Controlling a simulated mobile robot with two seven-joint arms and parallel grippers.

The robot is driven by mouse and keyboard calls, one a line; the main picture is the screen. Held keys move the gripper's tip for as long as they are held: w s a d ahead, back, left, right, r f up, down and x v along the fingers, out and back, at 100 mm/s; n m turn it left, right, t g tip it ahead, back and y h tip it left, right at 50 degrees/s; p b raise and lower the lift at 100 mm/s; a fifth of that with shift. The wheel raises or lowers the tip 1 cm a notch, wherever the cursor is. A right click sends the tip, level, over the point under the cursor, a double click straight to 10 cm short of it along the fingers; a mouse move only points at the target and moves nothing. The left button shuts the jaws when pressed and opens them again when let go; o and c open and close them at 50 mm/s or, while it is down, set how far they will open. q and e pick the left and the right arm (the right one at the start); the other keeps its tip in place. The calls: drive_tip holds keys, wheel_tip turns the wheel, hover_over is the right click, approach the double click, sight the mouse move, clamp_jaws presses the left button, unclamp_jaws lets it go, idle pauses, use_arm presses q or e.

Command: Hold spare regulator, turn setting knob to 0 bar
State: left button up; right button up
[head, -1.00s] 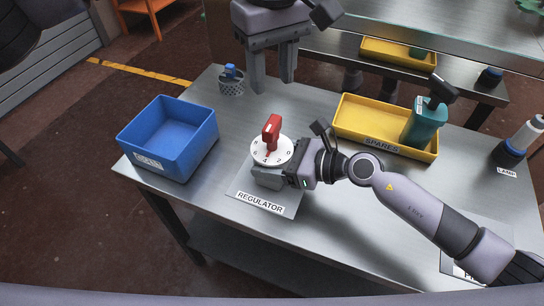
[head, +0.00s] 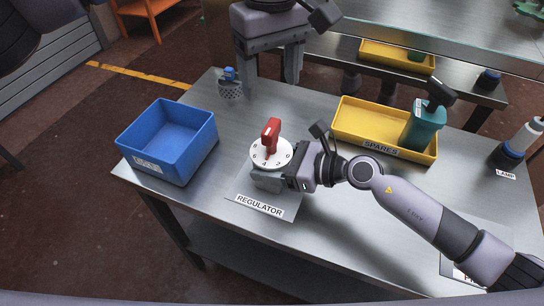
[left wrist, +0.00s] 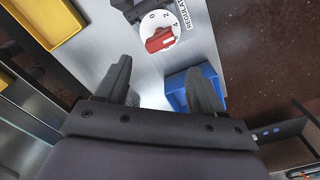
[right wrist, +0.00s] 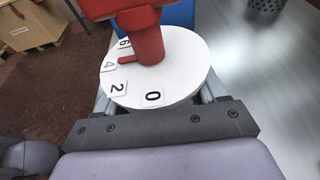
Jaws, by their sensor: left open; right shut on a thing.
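The regulator stands on the table, its grey body (head: 266,181) below a white numbered dial (head: 258,157) with a red setting knob (head: 271,136) on top. My right gripper (head: 286,179) is shut on the regulator's body from the right side. In the right wrist view the knob's small red pointer (right wrist: 127,60) lies near the 4, away from the 0. The dial (left wrist: 150,27) and knob (left wrist: 160,39) also show in the left wrist view. My left gripper (head: 270,84) is open and empty, above and behind the regulator, apart from it.
A blue bin (head: 190,158) stands left of the regulator. A yellow SPARES tray (head: 351,141) holding a teal bottle-like item (head: 424,128) is at the right. A grey mesh cup (head: 230,91) stands at the back left, near my left gripper. A lamp (head: 510,153) stands far right.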

sight(266, 127)
use_arm(q)
drive_tip(key=shift+o, duration=0.5)
drive_tip(key=shift+w+d+f+g+h, duration=0.15)
drive_tip(key=shift+d+g+h, duration=0.2)
drive_tip(key=shift+g+h, duration=0.6)
drive_tip(key=shift+w+a+f+n+g+h, duration=0.1)
drive_tip(key=shift+w+f+n+g+h, duration=0.1)
drive_tip(key=shift+n+g+h, duration=0.3)
drive_tip(key=shift+w+f+n+g+h, duration=0.1)
drive_tip(key=shift+w+g+h, duration=0.15)
drive_tip(key=shift+h, duration=0.4)
drive_tip(key=w+a+f+n+g+h, duration=0.35)
drive_tip(key=a+f+n+h, duration=0.25)
drive_tip(key=a+f+h, duration=0.5)
drive_tip(key=shift+h, duration=0.7)
drive_tip(key=x, duration=1.3)
drive_tip(key=shift+s+d+r, duration=0.1)
drive_tip(key=shift+s+r, duration=0.05)
drive_tip(key=shift+s, duration=0.05)
drive_tip(key=shift+c, duration=0.3)
drive_tip(key=c, duration=0.9)
